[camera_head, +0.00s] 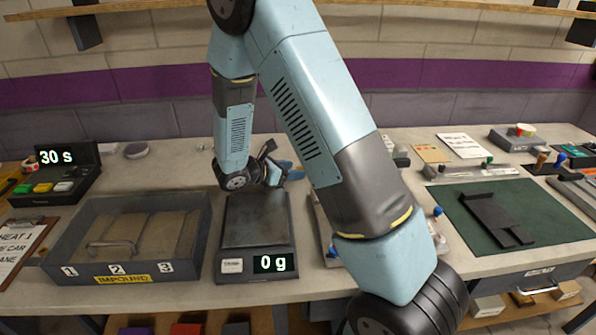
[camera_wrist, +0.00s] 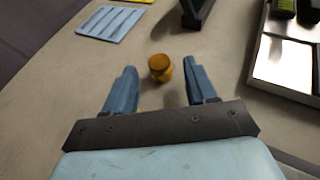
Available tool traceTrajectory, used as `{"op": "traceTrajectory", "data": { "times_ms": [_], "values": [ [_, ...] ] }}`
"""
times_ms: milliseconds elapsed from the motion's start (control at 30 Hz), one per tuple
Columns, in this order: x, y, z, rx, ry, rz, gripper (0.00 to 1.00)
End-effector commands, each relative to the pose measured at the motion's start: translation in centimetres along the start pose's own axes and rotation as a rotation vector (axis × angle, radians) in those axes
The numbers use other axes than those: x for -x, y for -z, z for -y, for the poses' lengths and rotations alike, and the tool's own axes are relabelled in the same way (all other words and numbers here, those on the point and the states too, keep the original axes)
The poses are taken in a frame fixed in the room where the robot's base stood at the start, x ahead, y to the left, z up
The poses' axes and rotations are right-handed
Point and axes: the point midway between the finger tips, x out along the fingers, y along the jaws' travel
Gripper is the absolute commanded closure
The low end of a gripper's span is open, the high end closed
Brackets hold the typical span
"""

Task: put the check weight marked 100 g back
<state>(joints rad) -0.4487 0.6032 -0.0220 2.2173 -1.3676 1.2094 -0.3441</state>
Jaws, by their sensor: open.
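A small brass-coloured weight (camera_wrist: 160,68) with a knobbed top stands upright on the worktop in the wrist view. I cannot read any mark on it. My gripper (camera_wrist: 159,73) is open, with one blue finger on each side of the weight and a gap to each. In the head view my gripper (camera_head: 291,170) is low over the worktop, behind the scale. The weight is not made out in the head view. The black scale (camera_head: 257,222) has an empty pan and reads 0 g.
Left of the scale is a grey bin (camera_head: 195,237) marked IMPOUND. A timer (camera_head: 58,177) reads 30 s. A green mat (camera_head: 545,225) lies right. In the wrist view, a blue ribbed piece (camera_wrist: 110,24) lies far left and a dark-edged tray (camera_wrist: 254,82) right. My arm hides the middle worktop.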

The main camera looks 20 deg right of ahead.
Motion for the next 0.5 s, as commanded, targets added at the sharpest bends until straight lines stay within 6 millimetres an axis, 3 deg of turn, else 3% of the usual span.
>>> {"op": "traceTrajectory", "data": {
  "times_ms": [300, 500],
  "values": [
    [6.1, 0.0, -0.1, 0.001, -0.004, -0.001, 0.44],
    [8.2, 0.0, -0.1, 0.000, -0.002, 0.000, 0.44]
  ]
}}
